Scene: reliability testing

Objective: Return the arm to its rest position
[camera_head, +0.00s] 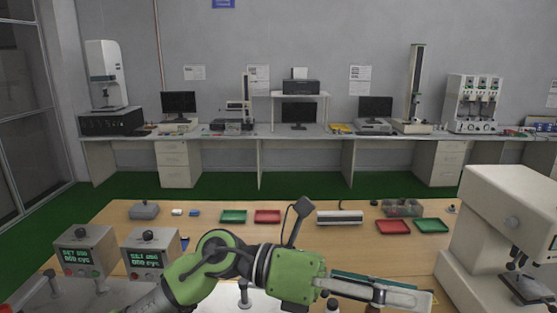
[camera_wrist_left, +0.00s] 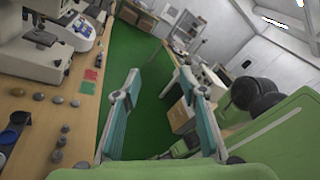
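My left arm, green and grey, reaches from the lower left across the front of the wooden table (camera_head: 375,255) in the head view. My left gripper (camera_head: 422,296) points right, close to the white machine at the right. In the left wrist view, the two teal-padded fingers of the left gripper (camera_wrist_left: 158,82) stand wide apart with nothing between them. The green floor shows through the gap. The gripper's height above the table is hard to tell. My right gripper is not in view.
A white machine (camera_head: 515,215) stands at the table's right. Two grey boxes with displays (camera_head: 85,252) (camera_head: 148,254) stand at the left. Red trays (camera_head: 267,216) (camera_head: 393,227) and green trays (camera_head: 234,216) (camera_head: 431,226) lie farther back. Several round weights (camera_wrist_left: 57,141) stand on the table.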

